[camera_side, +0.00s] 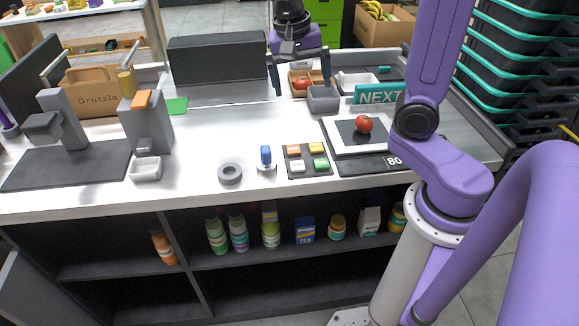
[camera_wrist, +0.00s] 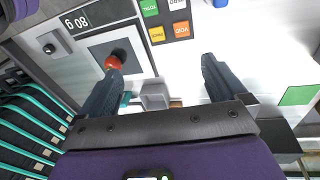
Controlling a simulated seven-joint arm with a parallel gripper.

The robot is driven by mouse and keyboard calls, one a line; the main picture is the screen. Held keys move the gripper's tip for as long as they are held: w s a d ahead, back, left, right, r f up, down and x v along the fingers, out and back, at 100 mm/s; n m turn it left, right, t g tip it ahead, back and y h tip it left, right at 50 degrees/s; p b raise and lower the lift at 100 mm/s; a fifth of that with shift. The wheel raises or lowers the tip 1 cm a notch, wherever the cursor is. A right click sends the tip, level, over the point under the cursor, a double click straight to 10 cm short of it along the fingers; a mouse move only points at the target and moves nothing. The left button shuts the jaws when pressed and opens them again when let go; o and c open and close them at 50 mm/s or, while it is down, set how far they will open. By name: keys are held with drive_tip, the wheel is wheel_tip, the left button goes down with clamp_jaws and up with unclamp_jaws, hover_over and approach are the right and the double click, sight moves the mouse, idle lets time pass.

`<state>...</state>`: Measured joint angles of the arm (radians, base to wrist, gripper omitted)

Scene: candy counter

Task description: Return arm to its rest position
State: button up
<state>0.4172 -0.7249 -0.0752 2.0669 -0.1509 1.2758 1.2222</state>
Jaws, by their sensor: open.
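My gripper (camera_side: 301,78) is at the back of the counter (camera_side: 205,150) in the side view, raised above it with its two dark fingers spread apart. In the wrist view my gripper (camera_wrist: 158,85) is open, with nothing between its fingers. A red tomato (camera_side: 364,124) rests on the scale's dark plate, apart from the gripper. It also shows in the wrist view as a red tomato (camera_wrist: 113,61) close to the left finger. A small grey bin (camera_side: 323,99) stands below and right of the gripper; it shows in the wrist view (camera_wrist: 155,97).
The scale (camera_side: 343,141) and NEXT sign (camera_side: 380,94) stand at the right. A wooden tray (camera_side: 298,88) holds another red item. A keypad (camera_side: 307,161), blue stamp (camera_side: 266,158) and tape ring (camera_side: 230,174) lie in front. Black crates (camera_side: 520,62) are stacked at the right.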

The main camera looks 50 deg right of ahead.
drive_tip(key=s+a+f+n+y, duration=0.1)
drive_tip(key=s+a+f+n, duration=0.2)
drive_tip(key=s+n, duration=0.6)
drive_tip(key=s+a+f+n+t+y, duration=0.1)
drive_tip(key=s+a+f+n, duration=0.2)
drive_tip(key=s+n, duration=0.7)
drive_tip(key=n, duration=0.3)
drive_tip(key=shift+s+a, duration=0.15)
drive_tip(key=shift+s, duration=0.05)
drive_tip(key=shift+o, duration=0.2)
drive_tip(key=shift+w, duration=0.15)
